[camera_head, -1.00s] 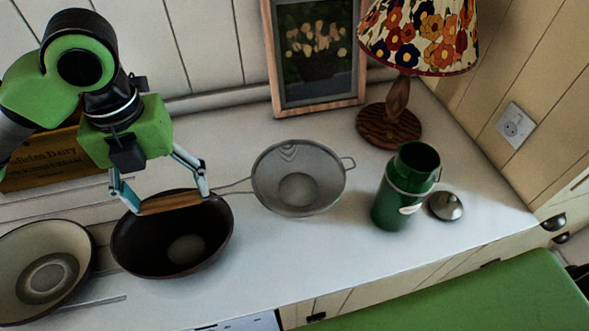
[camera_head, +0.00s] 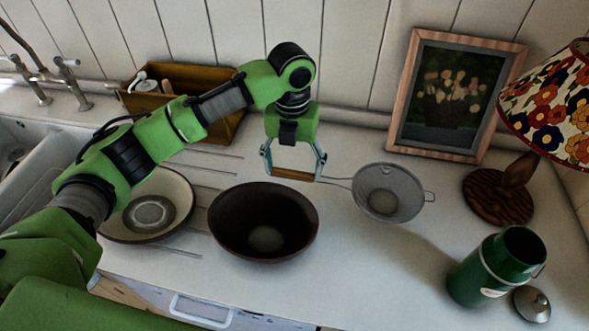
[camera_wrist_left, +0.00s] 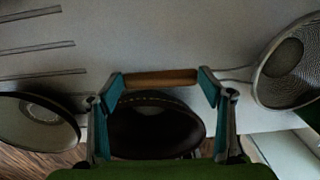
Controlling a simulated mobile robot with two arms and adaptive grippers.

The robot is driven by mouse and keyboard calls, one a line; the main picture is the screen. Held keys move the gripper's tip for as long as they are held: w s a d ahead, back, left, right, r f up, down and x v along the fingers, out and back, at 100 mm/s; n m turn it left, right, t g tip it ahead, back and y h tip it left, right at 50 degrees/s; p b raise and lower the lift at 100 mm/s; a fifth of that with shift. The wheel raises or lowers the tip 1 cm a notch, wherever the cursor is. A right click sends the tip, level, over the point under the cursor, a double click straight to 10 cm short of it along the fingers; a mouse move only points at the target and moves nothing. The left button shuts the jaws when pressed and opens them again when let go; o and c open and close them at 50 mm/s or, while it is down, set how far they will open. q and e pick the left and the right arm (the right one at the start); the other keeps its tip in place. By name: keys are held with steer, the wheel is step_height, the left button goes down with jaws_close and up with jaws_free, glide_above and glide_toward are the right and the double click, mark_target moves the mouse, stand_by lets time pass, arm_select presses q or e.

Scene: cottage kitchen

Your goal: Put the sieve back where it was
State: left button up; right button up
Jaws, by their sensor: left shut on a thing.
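The sieve (camera_head: 388,192) has a round grey mesh bowl, a thin wire neck and a wooden handle (camera_head: 293,174). My left gripper (camera_head: 293,172) is shut on the wooden handle, behind the dark bowl in the head view. The mesh bowl extends to the right of the gripper, over the white counter; I cannot tell whether it touches it. In the left wrist view the handle (camera_wrist_left: 160,78) lies across between the two fingertips, and the mesh (camera_wrist_left: 290,65) is at the right edge. My right gripper is not in view.
A dark bowl (camera_head: 235,215) stands in front of the gripper, with a cream bowl (camera_head: 176,190) left of it. A wooden box (camera_head: 200,110) and a picture frame (camera_head: 408,120) stand at the back. A green flask (camera_head: 475,280), a lid (camera_head: 531,304) and a lamp (camera_head: 515,185) are right.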

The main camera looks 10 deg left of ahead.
arm_select(q)
steer(key=f+p, duration=0.1)
steer(key=f, duration=0.1)
steer(key=w+f+p, duration=0.1)
steer(key=f, duration=0.1)
steer(key=shift+d, duration=0.1)
steer(key=shift+f, duration=0.25)
steer(key=shift+f, duration=0.1)
steer(key=o, duration=1)
